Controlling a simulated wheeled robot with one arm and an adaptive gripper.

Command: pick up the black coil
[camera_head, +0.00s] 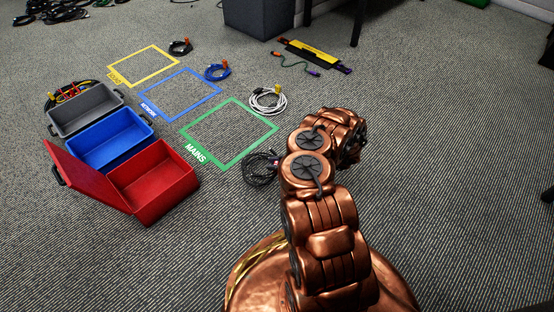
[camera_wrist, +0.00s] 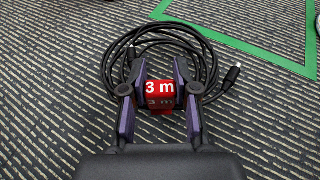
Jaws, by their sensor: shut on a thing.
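The black coil (camera_head: 260,169) lies on the carpet just outside the near right corner of the green square, partly hidden by my arm in the head view. In the wrist view the coil (camera_wrist: 205,60) is a looped black cable with a plug end at the right and a red "3 m" tag (camera_wrist: 160,95). My gripper (camera_wrist: 160,84) is at the near side of the coil, with its two fingers closed on either side of the red tag. In the head view my fingers are mostly hidden behind my arm. I cannot tell whether the coil is clear of the floor.
The green MAINS square (camera_head: 229,133), blue square (camera_head: 180,95) and yellow square (camera_head: 143,66) are taped on the carpet. A white coil (camera_head: 268,100) lies beyond the black one. Open red (camera_head: 150,205), blue (camera_head: 108,152) and grey bins (camera_head: 86,117) stand at the left.

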